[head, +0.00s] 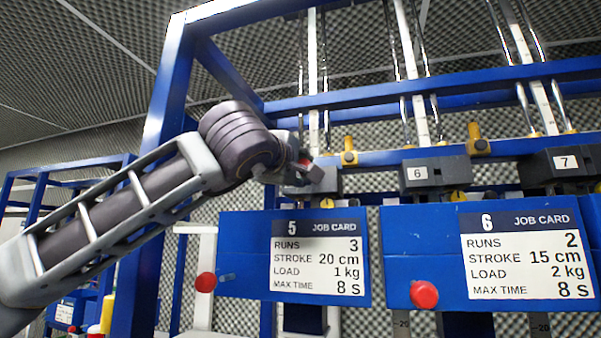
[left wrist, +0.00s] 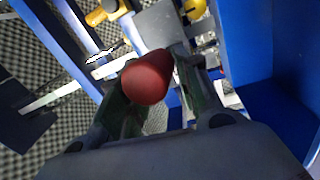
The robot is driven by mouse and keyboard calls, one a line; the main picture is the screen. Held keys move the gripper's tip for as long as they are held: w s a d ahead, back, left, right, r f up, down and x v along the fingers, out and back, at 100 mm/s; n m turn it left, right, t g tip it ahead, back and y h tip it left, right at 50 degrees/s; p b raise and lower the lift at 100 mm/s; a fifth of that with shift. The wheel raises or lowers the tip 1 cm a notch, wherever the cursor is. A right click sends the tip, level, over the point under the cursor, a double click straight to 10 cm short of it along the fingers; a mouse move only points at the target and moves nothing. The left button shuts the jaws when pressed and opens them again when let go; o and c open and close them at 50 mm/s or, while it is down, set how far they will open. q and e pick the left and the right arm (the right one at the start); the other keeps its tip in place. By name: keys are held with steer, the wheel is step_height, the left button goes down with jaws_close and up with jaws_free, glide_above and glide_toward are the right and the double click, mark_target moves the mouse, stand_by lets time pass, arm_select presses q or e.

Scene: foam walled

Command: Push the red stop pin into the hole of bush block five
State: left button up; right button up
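My left gripper (head: 300,172) is in front of bush block five (head: 325,181), a dark grey block above the card marked 5, and partly hides it. The red stop pin (left wrist: 147,80) shows its rounded red head between my left gripper's two fingers (left wrist: 155,105), which look shut on it. A bit of its red shows at the gripper in the head view (head: 305,158). A grey block face (left wrist: 160,24) lies beyond the pin in the left wrist view. The pin's tip and the hole are hidden, so I cannot tell whether they meet. My right gripper is in neither view.
Blue job-card boxes 5 (head: 240,255) and 6 (head: 420,245) stick out below the blocks, with red knobs (head: 205,282) (head: 424,294) on them. Block six (head: 440,175) and block seven (head: 560,168) stand to the right. Blue frame posts (head: 160,120) stand beside my arm.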

arm_select(q)
steer(key=shift+s+a, duration=0.15)
steer(key=shift+s, duration=0.1)
stand_by(0.6)
